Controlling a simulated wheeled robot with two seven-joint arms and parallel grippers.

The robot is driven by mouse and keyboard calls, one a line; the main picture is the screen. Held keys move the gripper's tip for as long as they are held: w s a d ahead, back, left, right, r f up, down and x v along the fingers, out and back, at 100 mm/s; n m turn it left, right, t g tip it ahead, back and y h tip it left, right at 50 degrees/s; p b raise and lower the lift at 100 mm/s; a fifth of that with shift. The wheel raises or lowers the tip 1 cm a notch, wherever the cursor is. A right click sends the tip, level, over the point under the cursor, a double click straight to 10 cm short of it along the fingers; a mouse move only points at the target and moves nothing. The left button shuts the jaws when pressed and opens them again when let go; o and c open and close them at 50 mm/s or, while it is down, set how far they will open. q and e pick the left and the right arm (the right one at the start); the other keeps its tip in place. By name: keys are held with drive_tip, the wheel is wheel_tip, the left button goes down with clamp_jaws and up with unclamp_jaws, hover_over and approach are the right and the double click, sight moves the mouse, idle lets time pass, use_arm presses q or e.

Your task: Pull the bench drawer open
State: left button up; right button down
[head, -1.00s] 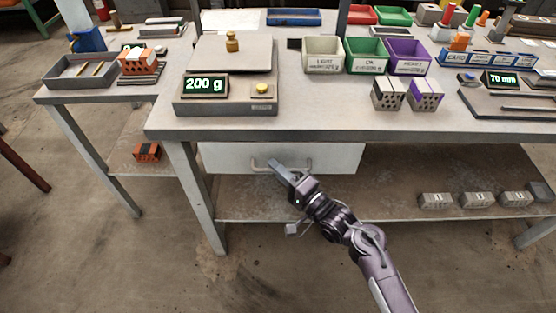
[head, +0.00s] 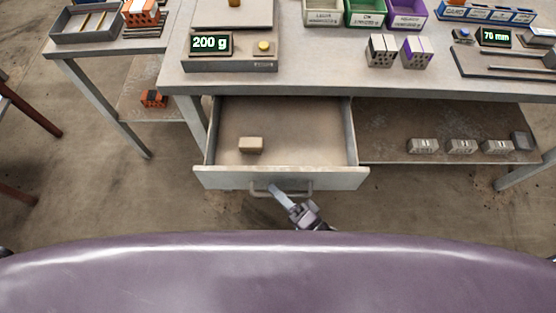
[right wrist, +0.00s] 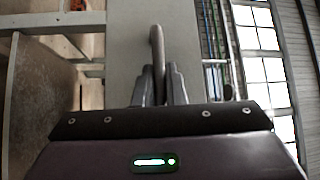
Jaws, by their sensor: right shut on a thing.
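The bench drawer (head: 220,178) is pulled out from under the bench top, and its inside shows. A small beige block (head: 250,145) lies in it towards the left. The drawer's bar handle (head: 308,187) is on the front face. My right gripper (head: 278,192) is at the handle, reaching up from below. In the right wrist view the two fingers of my right gripper (right wrist: 160,88) are shut on the handle (right wrist: 156,48), which stands out from the pale drawer front (right wrist: 125,45). My left gripper is not in view.
The bench top (head: 320,85) carries a scale reading 200 g (head: 235,45), coloured bins (head: 365,12) and two hollow bricks (head: 382,50). Several grey bricks (head: 460,146) stand on the lower shelf to the right. A side table (head: 100,45) is at the left.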

drive_tip(key=s+p, duration=0.1)
drive_tip(key=s, duration=0.5)
drive_tip(key=c, duration=1.8)
unclamp_jaws()
drive_tip(key=shift+o, duration=0.2)
drive_tip(key=v, duration=0.8)
drive_tip(key=shift+b, duration=0.4)
